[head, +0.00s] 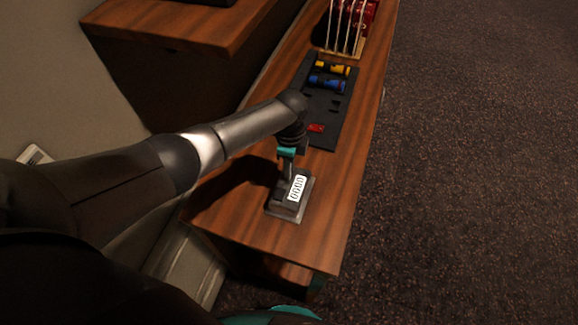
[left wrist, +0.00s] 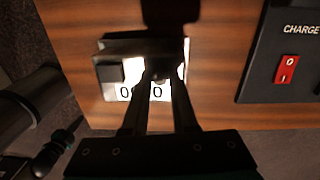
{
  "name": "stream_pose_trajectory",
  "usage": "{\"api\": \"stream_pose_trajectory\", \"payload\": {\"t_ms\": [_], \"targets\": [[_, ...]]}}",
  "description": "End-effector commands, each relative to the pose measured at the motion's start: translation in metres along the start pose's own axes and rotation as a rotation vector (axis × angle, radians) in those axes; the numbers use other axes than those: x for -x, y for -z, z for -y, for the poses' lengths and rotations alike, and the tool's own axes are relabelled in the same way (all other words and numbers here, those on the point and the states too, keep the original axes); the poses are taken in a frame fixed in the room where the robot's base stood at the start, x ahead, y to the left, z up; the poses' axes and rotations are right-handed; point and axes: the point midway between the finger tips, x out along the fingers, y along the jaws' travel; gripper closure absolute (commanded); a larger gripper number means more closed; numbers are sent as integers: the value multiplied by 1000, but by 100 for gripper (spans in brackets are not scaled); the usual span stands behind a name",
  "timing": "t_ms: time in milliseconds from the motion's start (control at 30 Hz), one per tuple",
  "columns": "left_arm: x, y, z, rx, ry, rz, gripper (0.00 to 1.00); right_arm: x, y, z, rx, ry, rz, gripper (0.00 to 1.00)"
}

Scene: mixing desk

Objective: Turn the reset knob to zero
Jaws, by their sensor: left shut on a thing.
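The counter box (head: 285,211) sits on the near end of the wooden desk, with a white number window (head: 297,187) on it. The digits look like several numerals with zeros, too small to read surely. In the left wrist view the window (left wrist: 125,93) is partly covered by my fingers. My left gripper (head: 288,178) reaches down onto the box; its fingers (left wrist: 159,80) close together over the middle of it. The reset knob is hidden between the fingertips, and they appear shut on it. My right gripper is not in view.
A black charging panel (head: 325,110) lies behind the box, with a red switch (left wrist: 287,69), a blue cylinder (head: 327,83) and a yellow cylinder (head: 333,68). A rack with red items (head: 350,25) stands farther back. Carpet (head: 470,150) lies to the right.

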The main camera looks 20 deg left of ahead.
Motion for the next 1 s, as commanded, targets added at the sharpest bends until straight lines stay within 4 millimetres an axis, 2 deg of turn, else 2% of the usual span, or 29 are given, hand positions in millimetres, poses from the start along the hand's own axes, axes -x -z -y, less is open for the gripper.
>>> {"api": "stream_pose_trajectory", "payload": {"t_ms": [400,1000], "targets": [[0,0,-1,-233,-2,10,100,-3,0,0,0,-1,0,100],[0,0,-1,-282,-2,11,100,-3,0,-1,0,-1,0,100]]}}
